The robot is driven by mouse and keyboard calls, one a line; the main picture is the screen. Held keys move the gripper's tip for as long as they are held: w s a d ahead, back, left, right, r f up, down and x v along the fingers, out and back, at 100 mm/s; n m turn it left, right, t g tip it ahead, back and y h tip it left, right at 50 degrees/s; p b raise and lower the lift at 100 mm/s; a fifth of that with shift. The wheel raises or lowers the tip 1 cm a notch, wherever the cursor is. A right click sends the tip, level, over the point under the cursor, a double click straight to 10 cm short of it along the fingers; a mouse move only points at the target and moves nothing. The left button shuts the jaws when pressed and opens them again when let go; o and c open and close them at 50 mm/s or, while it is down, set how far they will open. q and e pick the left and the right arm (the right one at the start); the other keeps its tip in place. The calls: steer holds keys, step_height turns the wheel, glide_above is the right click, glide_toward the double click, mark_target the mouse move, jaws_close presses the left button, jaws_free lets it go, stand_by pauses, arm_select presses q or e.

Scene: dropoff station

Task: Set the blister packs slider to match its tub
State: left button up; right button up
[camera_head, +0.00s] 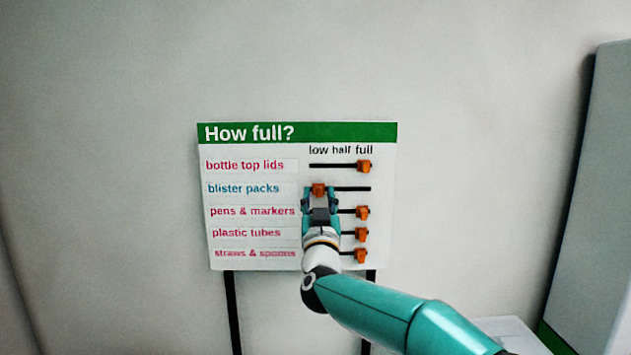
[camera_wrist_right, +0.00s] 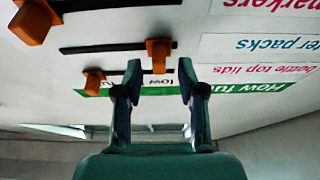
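My right gripper (camera_head: 319,192) is open, with one finger on each side of that knob. In the right wrist view, upside down, the knob (camera_wrist_right: 158,52) shows between the spread fingertips (camera_wrist_right: 159,72), with gaps on both sides. No tub is in view. My left gripper is not in view.
The bottle top lids knob (camera_head: 364,166) and the pens & markers knob (camera_head: 362,212) sit at the full end, close above and below. The plastic tubes knob (camera_head: 361,233) and straws & spoons knob (camera_head: 361,255) do too. A grey panel (camera_head: 595,210) stands at right.

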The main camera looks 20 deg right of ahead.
steer(key=shift+p+x, duration=0.35)
steer(key=shift+x, duration=0.65)
steer(key=shift+f, duration=0.1)
jaws_close()
